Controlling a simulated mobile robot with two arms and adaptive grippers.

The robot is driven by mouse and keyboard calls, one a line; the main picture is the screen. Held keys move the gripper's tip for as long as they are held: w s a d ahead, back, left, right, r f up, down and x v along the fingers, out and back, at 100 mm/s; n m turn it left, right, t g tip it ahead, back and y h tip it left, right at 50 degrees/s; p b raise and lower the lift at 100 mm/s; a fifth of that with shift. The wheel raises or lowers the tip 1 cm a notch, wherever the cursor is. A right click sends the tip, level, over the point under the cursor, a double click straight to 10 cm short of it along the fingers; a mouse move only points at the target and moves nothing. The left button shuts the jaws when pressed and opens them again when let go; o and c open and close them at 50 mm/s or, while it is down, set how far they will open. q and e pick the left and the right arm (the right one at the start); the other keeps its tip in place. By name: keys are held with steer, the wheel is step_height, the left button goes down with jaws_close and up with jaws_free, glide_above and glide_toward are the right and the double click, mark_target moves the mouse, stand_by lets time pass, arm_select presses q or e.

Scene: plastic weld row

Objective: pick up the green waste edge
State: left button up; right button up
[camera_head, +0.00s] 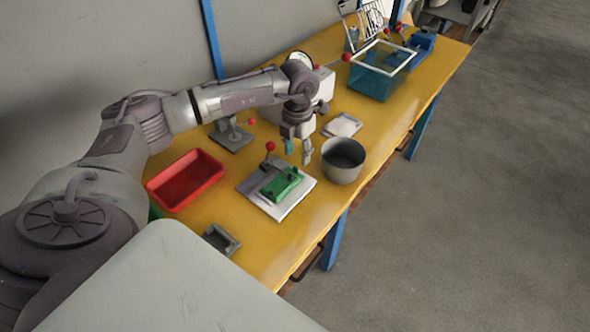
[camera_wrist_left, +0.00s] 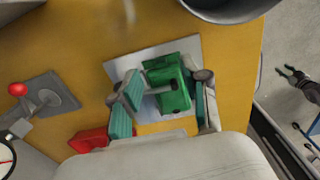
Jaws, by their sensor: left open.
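A green part (camera_head: 280,185) lies on a pale fixture plate (camera_head: 256,200) near the table's front; a lever with a red ball stands at it. In the left wrist view the green part (camera_wrist_left: 168,85) shows on the plate, partly crossed by a grey bar. I cannot tell a separate waste edge from the rest of it. My left gripper (camera_head: 298,152) is open and empty, pointing down above the table, behind and right of the fixture. In the wrist view its teal-padded fingers (camera_wrist_left: 166,92) flank the green part in the picture. A dark gripper-like shape (camera_wrist_left: 300,84), possibly my right gripper, shows at the right edge.
A grey round pot (camera_head: 343,162) stands close right of my left gripper. A red tray (camera_head: 185,180) is left of the fixture, a small grey tray (camera_head: 221,240) in front. A blue bin (camera_head: 372,85) stands farther back. Yellow tabletop (camera_head: 285,238) is clear along the front edge.

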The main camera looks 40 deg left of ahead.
mark_target(295, 171)
arm_select(q)
steer(key=shift+s+f, duration=0.1)
steer(key=shift+f, duration=0.25)
step_height(295, 171, down, 4)
steer(key=shift+s+r+p, duration=0.15)
steer(key=shift+p, duration=0.6)
steer(key=shift+f, duration=0.35)
steer(key=c, duration=0.8)
